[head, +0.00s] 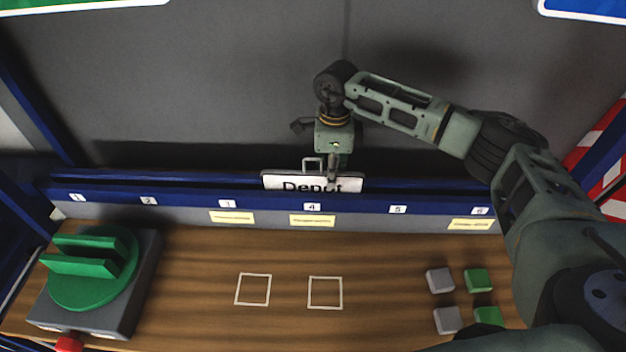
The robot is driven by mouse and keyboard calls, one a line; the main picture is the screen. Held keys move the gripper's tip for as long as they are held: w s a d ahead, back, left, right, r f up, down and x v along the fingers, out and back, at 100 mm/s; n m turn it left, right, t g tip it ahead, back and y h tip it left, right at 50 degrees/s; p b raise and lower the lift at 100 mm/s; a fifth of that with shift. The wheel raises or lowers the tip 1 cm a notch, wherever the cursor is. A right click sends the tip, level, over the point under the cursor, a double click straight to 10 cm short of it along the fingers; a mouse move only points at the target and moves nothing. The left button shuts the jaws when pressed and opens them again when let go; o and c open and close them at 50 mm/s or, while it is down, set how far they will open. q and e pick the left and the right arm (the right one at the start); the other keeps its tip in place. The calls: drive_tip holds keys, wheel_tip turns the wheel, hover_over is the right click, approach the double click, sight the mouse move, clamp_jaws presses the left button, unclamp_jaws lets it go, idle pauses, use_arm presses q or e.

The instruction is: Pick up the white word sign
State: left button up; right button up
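The white word sign (283,183) reads "Depot" in black letters. It stands at the blue rack rail, behind the labels 3 and 4, and its lower part is hidden by the rail. My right gripper (324,168) points down at the sign's top edge, right of its middle. One dark finger crosses in front of the sign and covers part of the lettering. I cannot tell whether the fingers are closed on the sign. My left gripper is not in view.
The blue rail (410,202) carries numbered labels, with yellow tags below some. On the wooden table are a green turntable (92,268) on a grey base, a red button (68,344), two white square outlines, and grey and green blocks (440,280) at right. The table's middle is clear.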

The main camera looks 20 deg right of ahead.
drive_tip(key=shift+f, duration=1.2)
clamp_jaws()
drive_tip(key=shift+r, duration=0.1)
